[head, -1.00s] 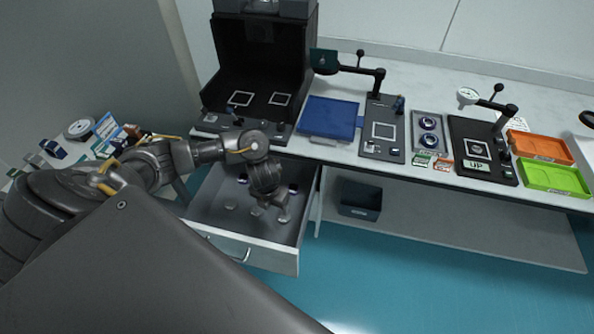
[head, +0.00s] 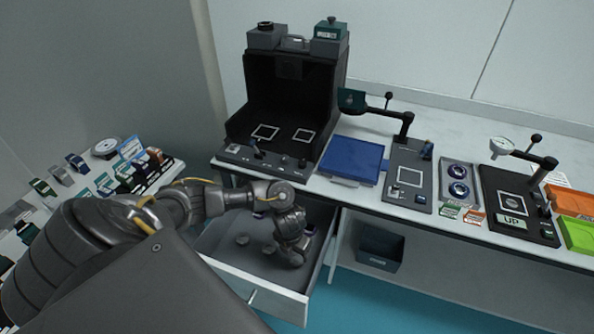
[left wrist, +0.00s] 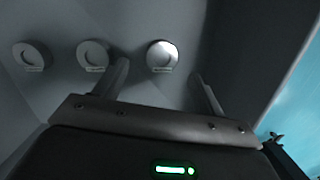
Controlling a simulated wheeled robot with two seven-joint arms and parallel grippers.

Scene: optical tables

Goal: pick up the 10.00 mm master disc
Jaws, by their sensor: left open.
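The open drawer (head: 222,257) holds round grey discs with small labels too small to read, so I cannot tell which is the 10.00 mm master disc. In the left wrist view three stand in a row: a left disc (left wrist: 32,56), a middle disc (left wrist: 93,55) and a brighter right disc (left wrist: 162,56). My left gripper (left wrist: 160,72) is open, its fingers either side of the right disc, with nothing held. In the head view my left gripper (head: 292,258) is down in the drawer and hides the right disc; two discs show left of it. My right gripper is not in view.
The drawer's walls and front surround my gripper. Above stands the worktable with a black booth (head: 290,100), a blue tray (head: 352,160) and gauge stands. A dark bin (head: 380,248) sits on the shelf right of the drawer. A side table (head: 95,185) at left holds small items.

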